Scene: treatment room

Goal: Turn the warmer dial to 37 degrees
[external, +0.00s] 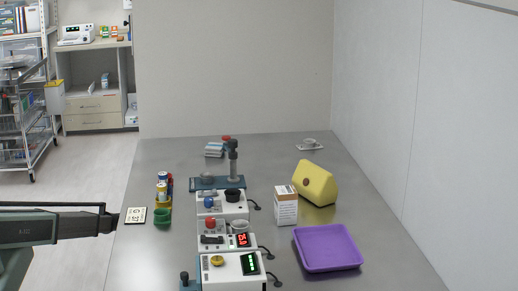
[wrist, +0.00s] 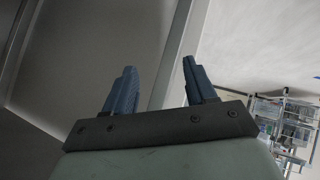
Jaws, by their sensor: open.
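Several white boxes with knobs stand in a row on the grey table. The front box (external: 232,273) has a yellow dial (external: 217,261) and a green-lit display (external: 250,263). The box behind it has a red knob (external: 210,223) and a red-lit display (external: 242,240). A further box has a blue knob (external: 209,202) and a black round part. I cannot tell which box is the warmer, and the display digits are too small to read surely. My gripper (wrist: 157,66) is open and empty in the wrist view, away from the boxes, facing walls and a shelf.
A purple tray (external: 327,248), a white-and-brown carton (external: 286,206) and a yellow wedge-shaped thing (external: 315,182) stand right of the boxes. A green cup (external: 162,216) and a card (external: 136,215) are near the left edge. A teal-based stand (external: 233,160) is behind.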

